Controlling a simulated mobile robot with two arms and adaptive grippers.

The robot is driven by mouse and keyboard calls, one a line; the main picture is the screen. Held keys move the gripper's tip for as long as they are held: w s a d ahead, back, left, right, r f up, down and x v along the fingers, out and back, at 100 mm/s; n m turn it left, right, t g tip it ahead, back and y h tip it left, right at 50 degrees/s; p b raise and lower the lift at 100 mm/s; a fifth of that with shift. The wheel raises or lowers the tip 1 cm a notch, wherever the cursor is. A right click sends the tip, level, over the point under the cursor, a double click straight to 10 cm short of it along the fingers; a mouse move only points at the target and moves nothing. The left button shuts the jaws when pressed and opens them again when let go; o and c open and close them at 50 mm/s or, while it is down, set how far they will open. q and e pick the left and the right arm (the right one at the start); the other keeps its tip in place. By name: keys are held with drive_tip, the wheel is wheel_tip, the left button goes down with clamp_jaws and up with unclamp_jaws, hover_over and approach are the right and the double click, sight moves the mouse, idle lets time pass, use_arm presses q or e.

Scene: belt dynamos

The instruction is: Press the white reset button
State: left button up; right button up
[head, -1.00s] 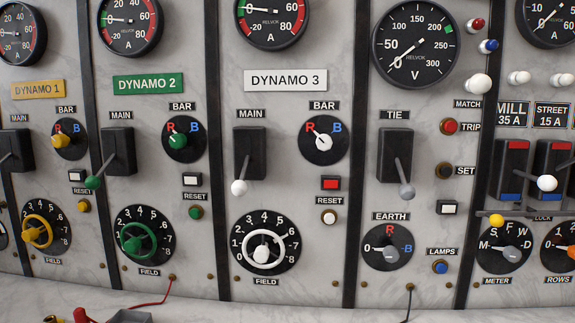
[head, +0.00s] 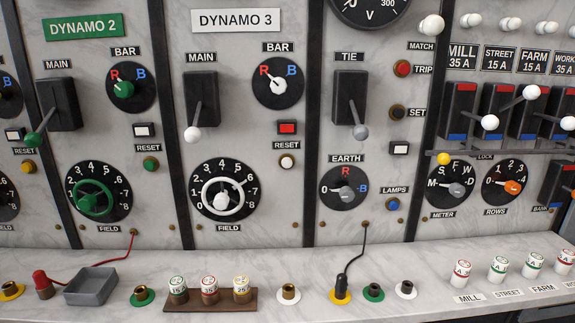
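The white reset button (head: 287,162) is a small round button in a dark ring on the Dynamo 3 panel, in the head view. It sits below the RESET label and a lit red indicator (head: 287,128). The white field wheel (head: 222,199) is to its lower left, and the Dynamo 3 bar knob (head: 278,84) is above it, pointing toward R. Neither of my grippers is in view.
Other reset buttons are green (head: 151,164) and yellow (head: 28,167). The main lever (head: 193,133) and tie lever (head: 360,131) stick out on either side. On the ledge below are a grey tray (head: 91,287), a wooden block (head: 210,299) with fuses, sockets and a black plug (head: 342,287).

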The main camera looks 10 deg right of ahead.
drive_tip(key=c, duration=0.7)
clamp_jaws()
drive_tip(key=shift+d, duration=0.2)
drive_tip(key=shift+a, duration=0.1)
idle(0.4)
